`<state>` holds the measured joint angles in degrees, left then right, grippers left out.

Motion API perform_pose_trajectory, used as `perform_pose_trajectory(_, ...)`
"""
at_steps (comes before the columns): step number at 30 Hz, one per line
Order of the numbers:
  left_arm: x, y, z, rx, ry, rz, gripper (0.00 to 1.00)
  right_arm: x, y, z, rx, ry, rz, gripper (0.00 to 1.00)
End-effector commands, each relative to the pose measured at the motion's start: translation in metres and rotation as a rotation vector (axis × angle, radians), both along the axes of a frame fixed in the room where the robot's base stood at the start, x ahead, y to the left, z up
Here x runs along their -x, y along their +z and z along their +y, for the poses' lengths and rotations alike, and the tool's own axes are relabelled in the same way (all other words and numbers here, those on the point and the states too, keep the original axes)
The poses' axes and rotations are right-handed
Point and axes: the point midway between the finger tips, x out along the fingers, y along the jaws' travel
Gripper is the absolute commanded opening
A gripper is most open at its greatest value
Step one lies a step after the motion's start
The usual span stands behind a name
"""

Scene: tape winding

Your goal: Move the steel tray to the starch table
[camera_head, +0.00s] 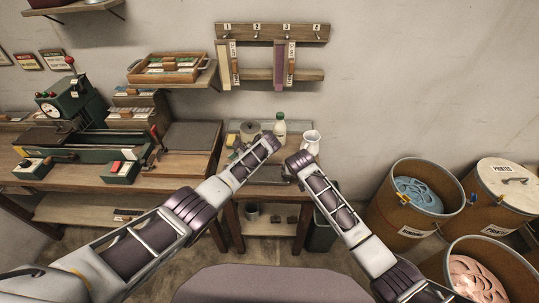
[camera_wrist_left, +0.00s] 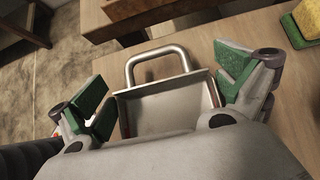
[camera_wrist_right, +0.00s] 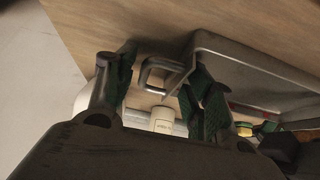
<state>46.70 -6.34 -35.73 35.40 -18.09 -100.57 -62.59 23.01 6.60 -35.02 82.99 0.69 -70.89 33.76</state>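The steel tray (camera_wrist_left: 165,108) lies on the small wooden table (camera_head: 268,190), with a raised bar handle (camera_wrist_left: 157,60) at its end. In the head view the arms largely hide the tray. My left gripper (camera_head: 272,139) is open; in the left wrist view its green-padded fingers (camera_wrist_left: 165,88) are spread on either side of the tray and its handle. My right gripper (camera_head: 296,160) is open; in the right wrist view a tray handle (camera_wrist_right: 153,76) shows between its fingers (camera_wrist_right: 160,82), with a visible gap. I cannot tell whether either gripper touches the tray.
A white bottle (camera_head: 280,129) and white jug (camera_head: 310,141) stand at the back of the small table. A yellow sponge (camera_wrist_left: 309,17) lies near the left gripper. The machine bench (camera_head: 182,172) adjoins on the left. Brown drums (camera_head: 408,206) stand on the right.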

Motion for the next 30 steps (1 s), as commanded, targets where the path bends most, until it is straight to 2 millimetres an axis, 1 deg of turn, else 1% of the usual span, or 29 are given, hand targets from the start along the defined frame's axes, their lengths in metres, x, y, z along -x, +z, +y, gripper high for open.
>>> perform_pose_trajectory(11, 0.001, 0.0, -0.001, 0.0, 0.001, 0.003, 1.0, -0.001, 0.001, -0.001, 0.0, -0.004, -0.002, 0.57)
perform_pose_trajectory(17, 0.0, 0.007, -0.008, 0.0, 0.0, 0.001, 1.0, -0.001, 0.001, -0.001, -0.001, -0.004, -0.003, 0.57)
perform_pose_trajectory(23, 0.0, 0.024, -0.025, 0.001, -0.001, 0.001, 1.0, -0.001, 0.001, -0.001, -0.001, -0.004, -0.003, 0.57)
perform_pose_trajectory(30, -0.001, 0.049, -0.05, 0.001, -0.001, 0.001, 1.0, -0.001, 0.001, -0.001, -0.001, -0.004, -0.003, 0.57)
